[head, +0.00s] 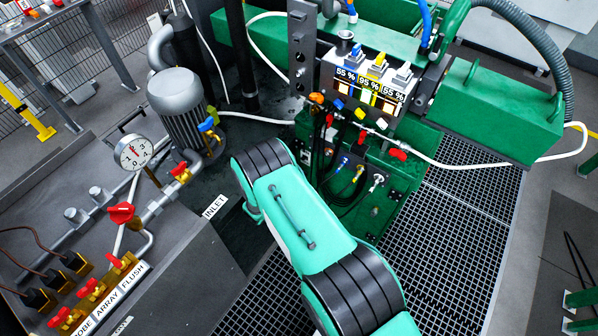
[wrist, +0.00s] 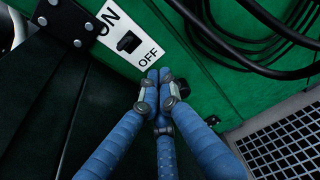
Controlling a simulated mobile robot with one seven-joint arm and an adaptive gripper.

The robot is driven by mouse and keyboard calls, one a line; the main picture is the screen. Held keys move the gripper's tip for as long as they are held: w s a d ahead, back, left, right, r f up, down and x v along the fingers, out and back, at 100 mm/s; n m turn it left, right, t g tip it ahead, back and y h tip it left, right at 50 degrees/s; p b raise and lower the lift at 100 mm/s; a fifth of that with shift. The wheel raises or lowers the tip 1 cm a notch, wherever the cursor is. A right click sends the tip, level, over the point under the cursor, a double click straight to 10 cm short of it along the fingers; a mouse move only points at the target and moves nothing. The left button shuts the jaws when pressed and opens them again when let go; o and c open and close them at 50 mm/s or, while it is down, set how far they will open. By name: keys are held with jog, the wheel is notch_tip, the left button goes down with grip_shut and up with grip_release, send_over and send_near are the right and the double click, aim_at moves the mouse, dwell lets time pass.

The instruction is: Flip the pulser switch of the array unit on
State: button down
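The pulser switch (wrist: 128,42) is a small black switch on a white plate (wrist: 150,56) with the words ON and OFF, fixed to a green panel in the wrist view. ON is at the upper left of the plate and OFF at the lower right. I cannot tell which way the switch is set. My gripper (wrist: 160,74) has blue padded fingers, with the tips together and nothing seen between them. The tips appear just below the OFF word, apart from the switch in the picture; whether they touch the panel is unclear. In the head view my arm hides my gripper.
A black bracket (wrist: 62,22) with bolts is left of the plate. Black cables (wrist: 250,45) hang at the upper right, and a metal grating (wrist: 290,140) lies at the lower right. In the head view, cables and connectors (head: 358,172) crowd the green unit (head: 400,190).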

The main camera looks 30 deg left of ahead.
jog(key=s+r+p, duration=0.2)
jog(key=s+r, duration=0.3)
jog(key=r, duration=0.3)
jog(key=shift+r, duration=0.15)
dwell(0.5)
jog(key=w+d+r+m+g+h+p, duration=0.15)
jog(key=d+r+m+g, duration=0.45)
jog(key=d+r+m, duration=1.05)
jog(key=d+r+m+g+h+p, duration=0.1)
jog(key=d+r+m+g+h, duration=0.35)
jog(key=d+r, duration=2.05)
jog(key=s+d+r+m+y, duration=0.2)
jog(key=s+d+r+m, duration=0.2)
jog(key=d, duration=0.4)
jog(key=s+d+r+m+y, duration=0.2)
jog(key=s+d+r+m, duration=0.25)
jog(key=d, duration=0.25)
jog(key=s+d+r+m+y+b, duration=0.1)
jog(key=s+d+r+m, duration=0.2)
jog(key=s, duration=0.4)
jog(key=s+d+r+m+t+y+b, duration=0.1)
jog(key=s+d+r+m, duration=0.2)
jog(key=s, duration=0.4)
jog(key=shift+d, duration=0.65)
